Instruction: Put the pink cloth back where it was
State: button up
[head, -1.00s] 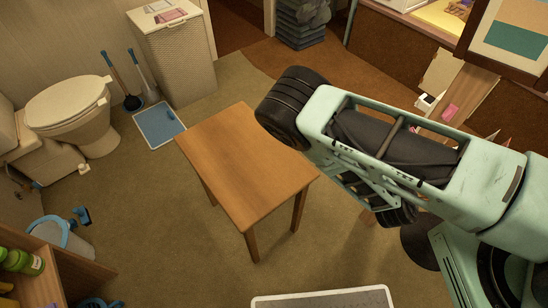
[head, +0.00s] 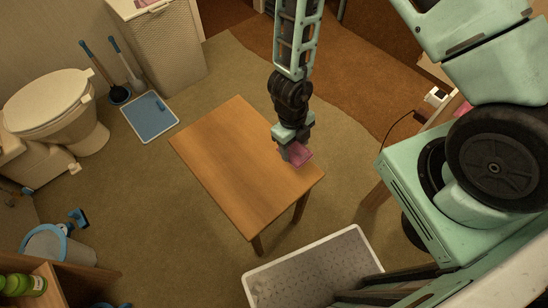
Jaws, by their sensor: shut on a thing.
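The pink cloth (head: 302,156) is a small folded piece held in my gripper (head: 294,150). My gripper points down and its jaws are shut on the cloth. In the head view the cloth and gripper overlap the right corner of the small wooden table (head: 240,170). I cannot tell whether the cloth touches the tabletop or hangs a little above it. My gripper hides part of the cloth.
The rest of the tabletop is bare. A grey-white tray (head: 254,284) lies on the floor in front. A blue mat (head: 149,117), a toilet (head: 50,105) and a wicker hamper (head: 165,60) stand to the left.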

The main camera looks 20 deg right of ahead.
jog(key=shift+w+a+r, duration=0.35)
jog(key=shift+w+a, duration=0.15)
jog(key=shift+a, duration=0.1)
jog(key=shift+w+a+f, duration=0.15)
jog(key=shift+a, duration=0.15)
notch_tip(320, 180, down, 5)
jog(key=b, duration=0.2)
jog(key=shift+a+f+b, duration=0.1)
jog(key=shift+f+b, duration=0.1)
jog(key=shift+b, duration=0.15)
notch_tip(320, 180, down, 4)
jog(key=shift+f+b, duration=0.1)
jog(key=shift+b, duration=0.3)
jog(key=o, duration=0.9)
